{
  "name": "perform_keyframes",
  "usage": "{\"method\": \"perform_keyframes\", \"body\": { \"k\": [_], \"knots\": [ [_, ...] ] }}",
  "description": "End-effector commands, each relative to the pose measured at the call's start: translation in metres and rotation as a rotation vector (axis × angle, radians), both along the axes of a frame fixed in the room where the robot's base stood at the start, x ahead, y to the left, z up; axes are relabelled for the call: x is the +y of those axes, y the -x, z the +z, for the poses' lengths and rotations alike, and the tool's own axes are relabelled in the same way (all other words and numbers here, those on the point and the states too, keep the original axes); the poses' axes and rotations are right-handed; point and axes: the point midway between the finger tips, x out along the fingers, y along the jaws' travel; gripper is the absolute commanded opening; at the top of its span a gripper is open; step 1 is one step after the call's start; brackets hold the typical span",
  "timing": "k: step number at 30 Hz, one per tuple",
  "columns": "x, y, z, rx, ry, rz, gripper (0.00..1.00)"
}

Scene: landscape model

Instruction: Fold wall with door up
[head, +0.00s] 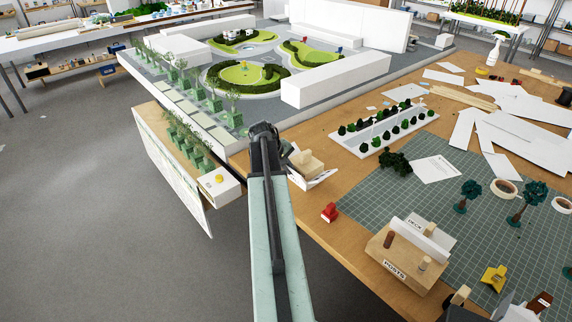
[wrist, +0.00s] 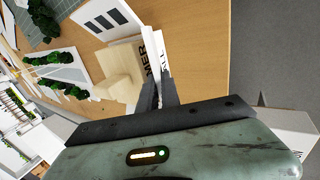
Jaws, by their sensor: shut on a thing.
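A pale wooden block (head: 307,163) stands on the table edge beside a thin white panel (head: 322,181), just right of the end of my arm. In the wrist view the block (wrist: 117,84) is seen close up, with partly hidden dark lettering beside it. My gripper (wrist: 162,82) has its dark fingers shut on a thin upright white piece (wrist: 164,60) next to the block, apparently the wall. Another white panel with dark openings (wrist: 106,19) shows beyond the block. I cannot tell which panel has the door. In the head view my arm hides most of the fingers.
A red stamp-like piece (head: 330,212) stands near the table edge. A wooden posts holder (head: 400,258) and model trees (head: 467,195) are on the green mat (head: 375,200). A planter strip with shrubs (head: 383,128) and the landscape model (head: 235,125) lie beyond.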

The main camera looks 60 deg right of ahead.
Motion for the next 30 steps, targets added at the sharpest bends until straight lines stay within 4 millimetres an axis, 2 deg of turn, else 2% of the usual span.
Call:
{"method": "perform_keyframes", "body": {
  "k": [1,9,24,27,30],
  "knots": [
    [-0.0035,-0.0004,0.0046,-0.010,-0.024,-0.003,0.00],
    [-0.0074,0.0015,0.0042,-0.039,-0.117,-0.001,0.00],
    [-0.0073,0.0015,0.0035,-0.046,-0.137,0.001,0.00],
    [-0.0073,0.0015,0.0035,-0.046,-0.137,0.001,0.29],
    [-0.0073,0.0016,0.0035,-0.046,-0.136,0.001,0.29]
  ]
}}
